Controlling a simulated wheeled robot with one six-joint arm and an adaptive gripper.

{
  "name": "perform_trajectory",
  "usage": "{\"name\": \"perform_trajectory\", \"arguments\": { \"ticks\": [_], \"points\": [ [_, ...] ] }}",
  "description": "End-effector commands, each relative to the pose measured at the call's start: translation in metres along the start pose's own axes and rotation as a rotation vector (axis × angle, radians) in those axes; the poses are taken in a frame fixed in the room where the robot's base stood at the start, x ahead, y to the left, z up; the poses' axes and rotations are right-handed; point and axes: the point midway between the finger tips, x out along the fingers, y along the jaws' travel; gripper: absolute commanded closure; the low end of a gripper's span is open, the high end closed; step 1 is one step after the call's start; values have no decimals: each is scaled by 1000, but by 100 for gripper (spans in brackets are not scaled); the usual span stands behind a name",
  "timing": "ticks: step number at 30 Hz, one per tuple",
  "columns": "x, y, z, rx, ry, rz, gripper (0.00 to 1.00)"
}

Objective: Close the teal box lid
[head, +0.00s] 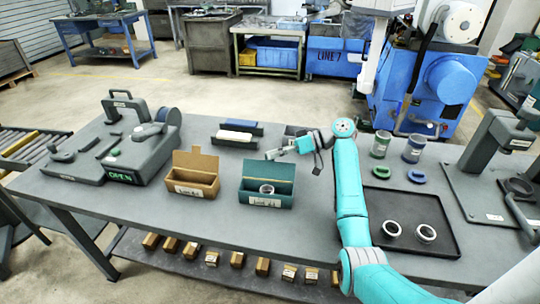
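The teal box (258,199) stands on the grey table left of my arm. Its lid (269,170) is open, standing up along the back edge. My gripper (272,154) is just behind and above the raised lid, pointing left. I cannot tell whether it touches the lid. The fingers are too small to tell if they are open or shut, and I see nothing held between them.
An open brown box (195,187) stands left of the teal one. Blue and white blocks (237,133) lie behind. A grinder-like machine (140,150) is at left. A black tray (408,240) with two rings is at right, near two jars. The table in front of the boxes is clear.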

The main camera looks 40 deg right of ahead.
Motion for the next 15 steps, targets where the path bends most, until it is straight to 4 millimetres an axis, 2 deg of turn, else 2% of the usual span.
{"name": "perform_trajectory", "arguments": {
  "ticks": [6,15],
  "points": [
    [16,0,0,0,0,0,62],
    [17,0,0,0,0,0,62]
  ]
}}
